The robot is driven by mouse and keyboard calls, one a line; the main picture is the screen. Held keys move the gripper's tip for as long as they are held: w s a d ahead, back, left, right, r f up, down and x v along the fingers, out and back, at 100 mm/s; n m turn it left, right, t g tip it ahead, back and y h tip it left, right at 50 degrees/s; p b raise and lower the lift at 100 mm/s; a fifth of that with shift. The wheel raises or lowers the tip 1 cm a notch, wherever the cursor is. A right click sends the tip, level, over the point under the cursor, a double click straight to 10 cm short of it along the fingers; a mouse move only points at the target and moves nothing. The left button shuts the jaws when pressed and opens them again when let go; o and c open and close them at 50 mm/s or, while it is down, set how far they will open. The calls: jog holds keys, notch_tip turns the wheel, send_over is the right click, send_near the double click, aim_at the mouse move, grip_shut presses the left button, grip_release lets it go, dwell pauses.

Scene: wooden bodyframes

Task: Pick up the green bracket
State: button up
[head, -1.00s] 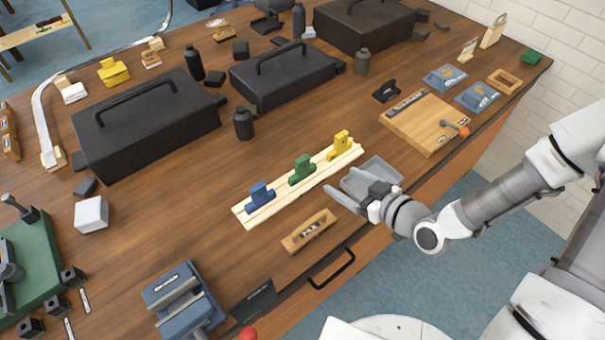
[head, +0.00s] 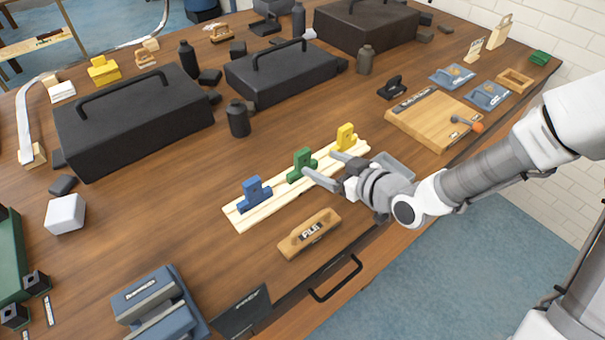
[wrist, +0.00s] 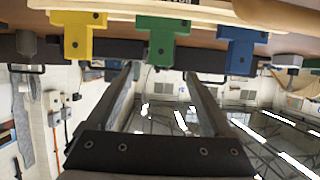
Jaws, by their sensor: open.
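The green bracket (head: 302,164) stands upright in the middle of a pale wooden rail (head: 240,222), between a blue bracket (head: 254,193) on the left and a yellow bracket (head: 346,137) on the right. My gripper (head: 328,168) is open and empty, its two fingers pointing at the rail just right of the green bracket. In the wrist view, upside down, the green bracket (wrist: 163,35) lies ahead of the gap between my fingers (wrist: 160,78), with the yellow bracket (wrist: 85,36) and blue bracket (wrist: 243,45) to either side. I see no contact with the green bracket.
A grey tray (head: 395,165) sits beside my gripper, partly hidden by it. A black bottle (head: 238,119) and black toolboxes (head: 135,122) stand behind. A wooden board (head: 430,120) lies to the right.

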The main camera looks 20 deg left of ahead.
aim_at(305, 156)
jog(key=b+x, duration=0.1)
jog(key=x, duration=0.2)
jog(key=shift+w+a+f, duration=0.1)
jog(key=shift+w+a, duration=0.05)
jog(key=shift+b+x, duration=0.95)
jog(key=shift+x, duration=1.7)
grip_shut()
